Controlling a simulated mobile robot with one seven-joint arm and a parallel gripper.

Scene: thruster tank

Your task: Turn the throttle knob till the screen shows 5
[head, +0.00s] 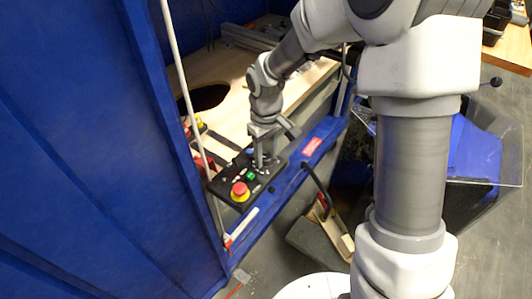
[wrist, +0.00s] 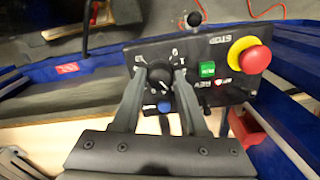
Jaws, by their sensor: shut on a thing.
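The throttle knob (wrist: 160,77) is a round black dial with a white pointer mark, on a black control panel (wrist: 225,90) in the wrist view. My gripper (wrist: 159,82) has a finger on each side of the knob and is shut on it. In the head view my gripper (head: 262,160) reaches down onto the panel (head: 225,188), and hides the knob there. White digits and marks sit around the knob, too small to read surely.
A red stop button on a yellow collar (wrist: 249,61) stands on the panel's right, also seen in the head view (head: 239,191). A black ball-topped lever (wrist: 194,19) and a blue button (wrist: 164,107) are near the knob. Blue frame rails (head: 310,150) surround the panel.

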